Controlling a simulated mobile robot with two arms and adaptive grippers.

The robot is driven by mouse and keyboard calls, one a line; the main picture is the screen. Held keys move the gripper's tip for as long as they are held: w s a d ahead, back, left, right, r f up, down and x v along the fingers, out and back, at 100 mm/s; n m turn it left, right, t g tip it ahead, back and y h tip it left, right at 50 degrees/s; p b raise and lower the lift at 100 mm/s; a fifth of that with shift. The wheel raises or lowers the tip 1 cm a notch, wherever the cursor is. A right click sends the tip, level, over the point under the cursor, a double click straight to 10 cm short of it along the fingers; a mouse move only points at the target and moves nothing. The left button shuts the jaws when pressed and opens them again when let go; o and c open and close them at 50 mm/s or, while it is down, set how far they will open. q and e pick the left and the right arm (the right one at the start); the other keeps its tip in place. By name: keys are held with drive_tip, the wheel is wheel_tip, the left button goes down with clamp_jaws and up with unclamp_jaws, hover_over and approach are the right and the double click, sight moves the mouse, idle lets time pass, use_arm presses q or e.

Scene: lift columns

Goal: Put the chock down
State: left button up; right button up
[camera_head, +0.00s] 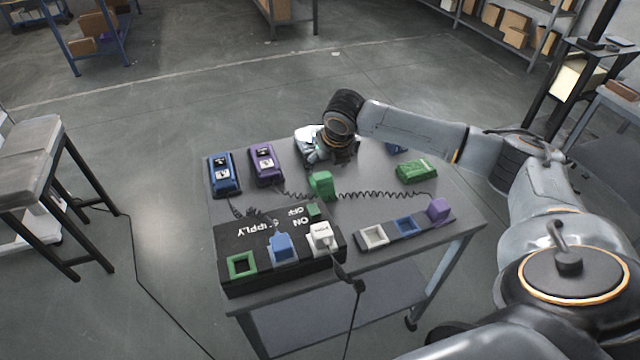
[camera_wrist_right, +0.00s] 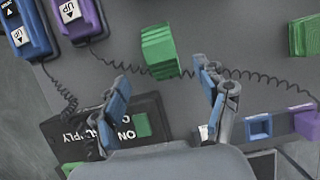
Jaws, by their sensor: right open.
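A green ribbed block (camera_head: 321,185), which looks like the chock, sits on the grey table (camera_head: 375,185) behind the black supply box. It shows clearly in the right wrist view (camera_wrist_right: 159,50). My right gripper (camera_wrist_right: 162,80) is open and empty. Its two blue-padded fingers are spread wide, and the block lies just beyond the gap between their tips, apparently untouched. In the head view the right gripper (camera_head: 338,157) is above the far part of the table, partly hidden by its own wrist. My left gripper is not in view.
The black supply box (camera_head: 262,222) holds blue (camera_head: 282,247) and white (camera_head: 321,237) plugs. Blue (camera_head: 224,174) and purple (camera_head: 266,164) pendants stand left. A coiled cable passes near the block. Another green object (camera_head: 416,171) and a socket strip (camera_head: 390,236) with a purple plug lie right.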

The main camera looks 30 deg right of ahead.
sight(323, 176)
drive_tip(key=p+x, duration=0.1)
drive_tip(key=x, duration=0.8)
drive_tip(key=shift+w, duration=0.1)
drive_tip(key=shift+c, duration=0.2)
drive_tip(key=c, duration=1.4)
clamp_jaws()
drive_tip(key=shift+r, duration=0.15)
